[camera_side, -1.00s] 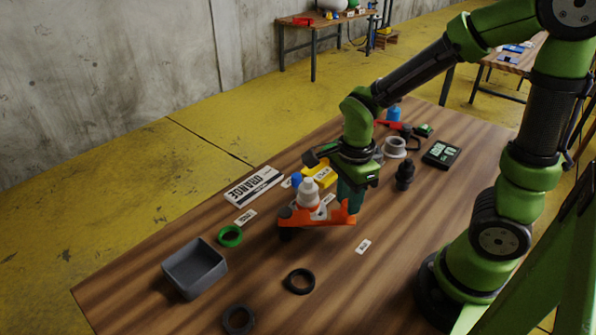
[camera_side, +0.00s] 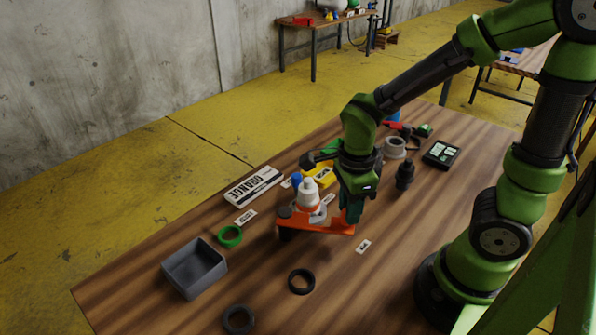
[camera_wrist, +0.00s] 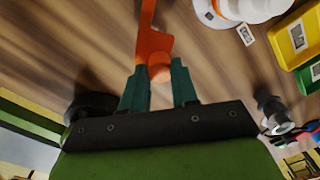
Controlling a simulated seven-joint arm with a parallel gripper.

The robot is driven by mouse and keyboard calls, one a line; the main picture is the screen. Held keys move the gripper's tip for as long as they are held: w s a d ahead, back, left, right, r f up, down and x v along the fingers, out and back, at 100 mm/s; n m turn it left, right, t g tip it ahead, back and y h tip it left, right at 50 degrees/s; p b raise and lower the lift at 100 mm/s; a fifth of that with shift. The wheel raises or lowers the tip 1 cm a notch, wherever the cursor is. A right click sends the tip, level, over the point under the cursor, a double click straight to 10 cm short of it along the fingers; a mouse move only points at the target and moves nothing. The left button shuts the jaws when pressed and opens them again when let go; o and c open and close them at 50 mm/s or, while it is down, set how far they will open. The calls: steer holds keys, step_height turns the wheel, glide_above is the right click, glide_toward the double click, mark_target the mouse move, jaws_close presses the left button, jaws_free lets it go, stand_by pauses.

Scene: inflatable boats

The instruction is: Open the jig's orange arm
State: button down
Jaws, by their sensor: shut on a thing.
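The jig's orange arm (camera_side: 318,229) lies low beside the white bottle (camera_side: 308,190), running from a dark round post (camera_side: 284,213) on the left to my gripper on the right. My gripper (camera_side: 350,212) has its teal fingers down at the arm's right end. In the wrist view, the fingers (camera_wrist: 159,88) are shut on the peg-like end of the orange arm (camera_wrist: 154,45). The white bottle shows at the top right there, apart from the fingers. The rest of the jig is partly hidden behind the arm and bottle.
A yellow box (camera_side: 325,177) and a blue-capped item (camera_side: 296,180) stand close behind the bottle. A black fitting (camera_side: 405,176) stands to the right. A grey bin (camera_side: 194,268), green ring (camera_side: 230,236) and black rings (camera_side: 301,281) lie left and in front.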

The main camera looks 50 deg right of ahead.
steer(key=shift+a, duration=0.1)
steer(key=c, duration=0.8)
jaws_free()
steer(key=shift+c, duration=0.2)
step_height(320, 180, up, 17)
